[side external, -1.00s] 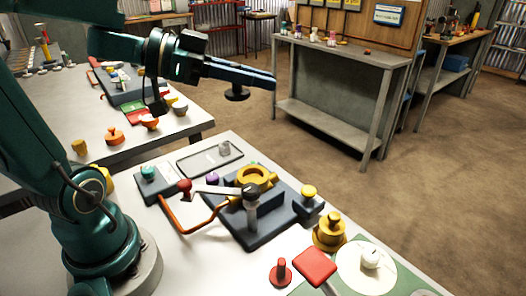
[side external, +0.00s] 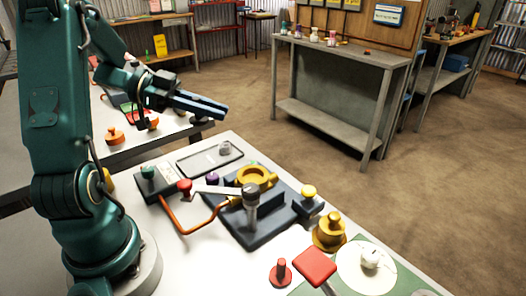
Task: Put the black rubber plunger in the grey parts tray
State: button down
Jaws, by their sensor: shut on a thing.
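My gripper (side external: 220,110) is shut on the black rubber plunger (side external: 203,121), a small dark disc that hangs below the fingers and is partly hidden by them. In the side external view they are in the air above and behind the near bench. The grey parts tray (side external: 190,172), a flat rectangle with a dark rim, lies on the bench below and in front of the gripper in the picture. A small pale grey part (side external: 225,147) is at its far right corner. The plunger is clear of the tray.
A dark fixture plate (side external: 262,232) with a yellow ring (side external: 256,177) and an orange bent handle (side external: 190,229) stands in front of the tray. A red knob (side external: 184,186) and a purple knob (side external: 212,179) are close to the tray. A yellow stepped part (side external: 329,232) is at right.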

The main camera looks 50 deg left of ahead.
send_over(266, 175)
notch_tip(266, 175, down, 7)
jog(key=shift+d, duration=0.1)
jog(key=shift+f, duration=1.8)
jog(key=shift+f, duration=0.1)
jog(key=c, duration=0.8)
grip_release()
jog(key=shift+f, duration=0.1)
jog(key=v, duration=0.3)
jog(key=shift+s+a, duration=0.2)
jog(key=shift+a, duration=0.1)
jog(key=shift+o, duration=0.4)
jog(key=shift+s+a+r, duration=0.35)
jog(key=shift+s+a, duration=0.05)
jog(key=shift+s, duration=0.1)
